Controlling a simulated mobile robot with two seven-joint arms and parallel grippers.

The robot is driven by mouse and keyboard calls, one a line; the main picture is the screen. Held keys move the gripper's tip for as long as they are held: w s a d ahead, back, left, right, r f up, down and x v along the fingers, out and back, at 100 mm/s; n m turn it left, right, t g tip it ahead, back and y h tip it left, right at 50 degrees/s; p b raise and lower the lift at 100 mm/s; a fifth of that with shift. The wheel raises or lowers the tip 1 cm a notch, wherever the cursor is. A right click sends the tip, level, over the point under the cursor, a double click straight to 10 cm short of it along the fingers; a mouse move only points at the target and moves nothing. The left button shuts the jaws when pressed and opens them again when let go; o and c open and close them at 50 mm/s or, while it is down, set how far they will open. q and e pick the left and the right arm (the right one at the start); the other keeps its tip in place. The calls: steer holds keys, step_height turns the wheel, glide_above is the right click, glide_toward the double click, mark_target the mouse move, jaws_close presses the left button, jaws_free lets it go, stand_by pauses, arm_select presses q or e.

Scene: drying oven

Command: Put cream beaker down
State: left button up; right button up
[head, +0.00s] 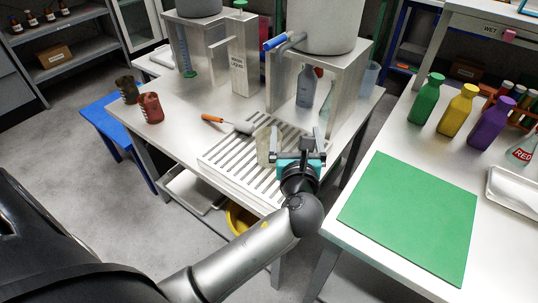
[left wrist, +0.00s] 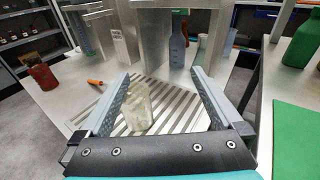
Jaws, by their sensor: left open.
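The cream beaker (head: 263,147) is a pale, cloudy vessel standing on the slatted metal rack (head: 222,152) at the front of the middle table. My left gripper (head: 297,150) is open at the rack, just right of the beaker in the head view. In the left wrist view the beaker (left wrist: 138,108) shows upright between the spread fingers (left wrist: 162,80), nearer the left finger. Neither finger clearly grips it. The gripper hides part of the rack. My right gripper is not in view.
An orange-handled tool (head: 213,118) lies at the rack's back left edge. Dark and red beakers (head: 151,108) stand at the table's left. A metal stand (head: 341,90) with a blue-grey bottle (head: 306,88) is behind the rack. A green mat (head: 408,215) lies clear on the right table.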

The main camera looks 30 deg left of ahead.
arm_select(q)
steer(key=s+a+f+n+g+y, duration=0.1)
steer(key=s+a+f+n+g, duration=0.15)
steer(key=s+f, duration=0.2)
steer(key=b, duration=0.3)
glide_toward(267, 132)
steer(key=w+a, duration=0.1)
steer(key=w, duration=0.1)
steer(key=shift+m+g, duration=0.35)
steer(key=shift+b+x, duration=0.95)
steer(key=shift+x, duration=1.35)
steer(key=shift+b+x, duration=0.5)
steer(key=shift+x, duration=0.55)
steer(key=shift+w+a+f, duration=0.15)
steer(key=shift+w+a, duration=0.1)
steer(key=shift+a, duration=0.15)
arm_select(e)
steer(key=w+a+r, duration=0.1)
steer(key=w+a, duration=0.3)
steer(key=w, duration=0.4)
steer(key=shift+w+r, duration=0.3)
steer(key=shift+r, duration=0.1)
arm_select(q)
steer(key=c, duration=1.3)
